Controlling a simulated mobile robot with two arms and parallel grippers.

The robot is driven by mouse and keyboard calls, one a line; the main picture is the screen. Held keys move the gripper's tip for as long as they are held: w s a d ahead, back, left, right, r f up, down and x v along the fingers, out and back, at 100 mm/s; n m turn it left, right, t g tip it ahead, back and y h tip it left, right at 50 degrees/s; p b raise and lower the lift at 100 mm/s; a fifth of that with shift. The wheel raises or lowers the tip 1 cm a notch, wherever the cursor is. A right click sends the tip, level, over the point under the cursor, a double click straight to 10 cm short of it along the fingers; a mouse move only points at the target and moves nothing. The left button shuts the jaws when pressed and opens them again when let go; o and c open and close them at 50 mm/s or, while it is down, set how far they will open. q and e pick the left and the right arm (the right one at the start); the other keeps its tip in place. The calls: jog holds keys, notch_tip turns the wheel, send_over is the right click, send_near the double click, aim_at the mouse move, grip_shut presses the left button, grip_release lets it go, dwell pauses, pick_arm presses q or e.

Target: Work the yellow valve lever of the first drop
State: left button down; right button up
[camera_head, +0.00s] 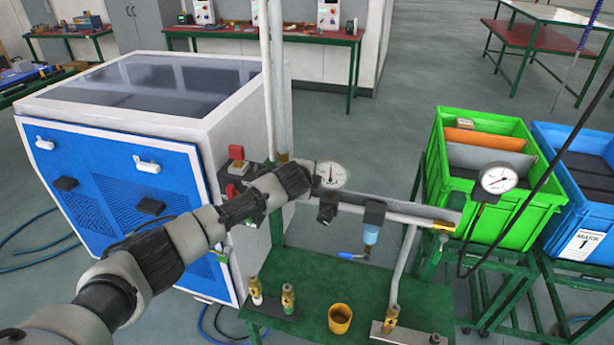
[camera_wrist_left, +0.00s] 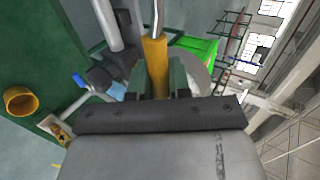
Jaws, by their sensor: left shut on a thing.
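In the left wrist view, the yellow valve lever (camera_wrist_left: 155,62) stands between the two fingers of my left gripper (camera_wrist_left: 157,82), which is shut on it. The lever's lower end is hidden by the gripper body. A grey pipe (camera_wrist_left: 107,25) runs beside it. In the head view, my left arm reaches in from the left to the pipework by the round gauge (camera_head: 331,175). There the fingers and the lever are hidden behind my wrist. My right gripper is in neither view.
A blue-handled valve (camera_head: 352,256) hangs below a blue filter bowl (camera_head: 370,235). A green bench (camera_head: 330,280) carries a yellow cup (camera_head: 340,318) and brass fittings. The blue and white machine (camera_head: 150,130) stands left; a second gauge (camera_head: 498,180) and green crate (camera_head: 525,215) are right.

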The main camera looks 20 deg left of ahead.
pick_arm(q)
jog(key=shift+f, duration=0.15)
jog(key=c, duration=1.1)
grip_release()
jog(key=shift+s, duration=0.1)
jog(key=b+v, duration=0.1)
jog(key=v, duration=0.9)
jog(key=shift+s+r+b, duration=0.2)
jog(key=shift+s+b, duration=0.05)
jog(key=shift+b, duration=0.15)
jog(key=shift+d, duration=0.1)
